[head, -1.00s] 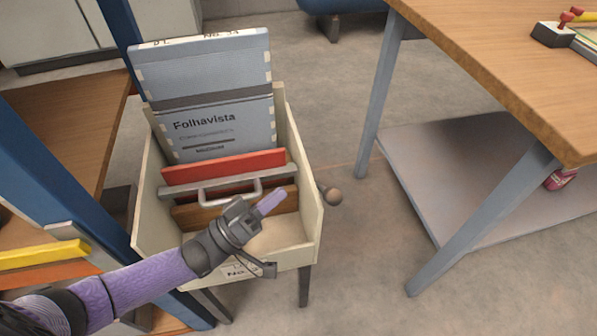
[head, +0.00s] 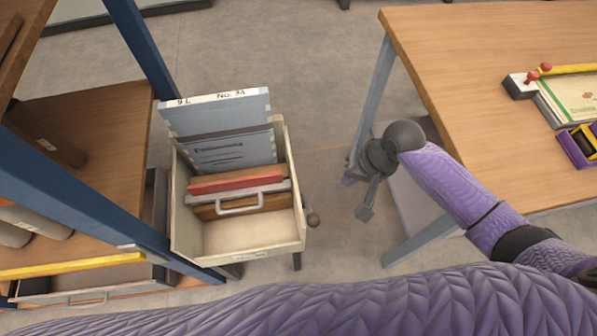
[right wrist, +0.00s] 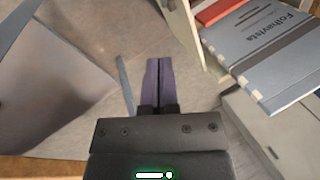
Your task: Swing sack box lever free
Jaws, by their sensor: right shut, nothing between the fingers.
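The cream sack box (head: 182,235) stands left of centre in the head view. It holds a blue-grey Folhavista sack (head: 230,150), a red board (head: 235,183) and a grey plate with a handle (head: 239,208). A brown round lever knob (head: 313,220) sticks out from the box's right side. My right gripper (head: 348,181) is shut and empty, to the right of the box and apart from the knob. In the right wrist view its purple fingers (right wrist: 158,82) lie together, with the sack (right wrist: 272,45) at upper right. My left gripper is out of view.
A wooden table (head: 470,80) stands right of my right gripper, its grey leg (head: 372,100) close by. A blue shelf post (head: 75,195) runs along the box's left side. Bare floor (head: 310,120) lies between box and table.

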